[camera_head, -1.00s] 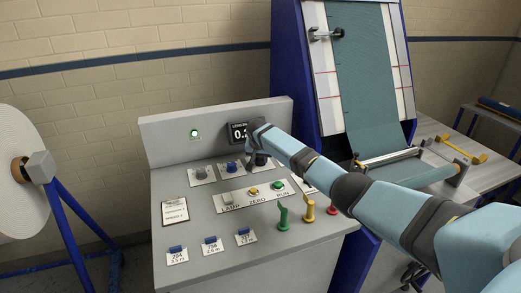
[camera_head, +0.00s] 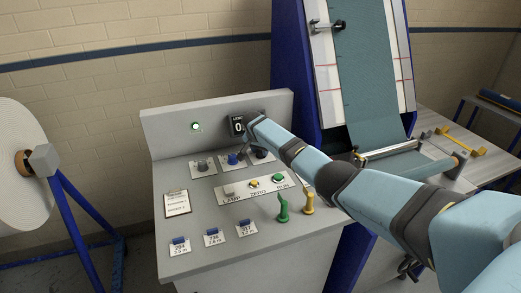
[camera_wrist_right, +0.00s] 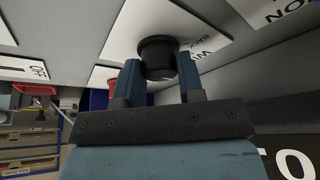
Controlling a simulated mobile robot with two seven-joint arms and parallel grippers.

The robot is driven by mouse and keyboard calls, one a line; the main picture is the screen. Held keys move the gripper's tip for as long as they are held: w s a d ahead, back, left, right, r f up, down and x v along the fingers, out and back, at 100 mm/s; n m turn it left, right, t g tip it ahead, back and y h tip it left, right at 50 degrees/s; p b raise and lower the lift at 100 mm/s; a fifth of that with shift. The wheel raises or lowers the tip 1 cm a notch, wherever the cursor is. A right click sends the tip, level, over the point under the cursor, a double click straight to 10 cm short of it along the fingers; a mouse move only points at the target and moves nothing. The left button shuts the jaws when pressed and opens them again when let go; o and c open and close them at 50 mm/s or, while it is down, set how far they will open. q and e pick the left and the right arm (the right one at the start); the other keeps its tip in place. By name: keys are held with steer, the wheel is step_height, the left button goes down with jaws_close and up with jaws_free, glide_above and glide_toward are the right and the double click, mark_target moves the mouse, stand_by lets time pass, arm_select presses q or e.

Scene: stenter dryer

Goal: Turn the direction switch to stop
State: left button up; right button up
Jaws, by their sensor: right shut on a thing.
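My right gripper (camera_wrist_right: 160,85) is shut on a round black knob (camera_wrist_right: 158,48), with one blue-grey finger on each side of it. The knob sits on a white label plate whose small lettering is upside down and hard to read, so I cannot tell for certain that it is the direction switch. In the head view my right gripper (camera_head: 250,148) is at the upper part of the grey control console (camera_head: 215,215), mostly behind its own wrist. The left gripper is out of view.
A dark display (camera_head: 238,126) and a lit green lamp (camera_head: 195,126) are on the back panel. A clipboard (camera_head: 177,203) lies left.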

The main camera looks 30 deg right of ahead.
steer(key=o, duration=0.9)
steer(key=shift+s+a+r, duration=0.1)
steer(key=shift+a+r, duration=0.05)
steer(key=shift+r, duration=0.35)
steer(key=p+v, duration=0.1)
steer(key=v, duration=1.1)
steer(key=shift+s+a+r, duration=0.15)
steer(key=shift+s+r, duration=0.05)
steer(key=shift+r, duration=0.1)
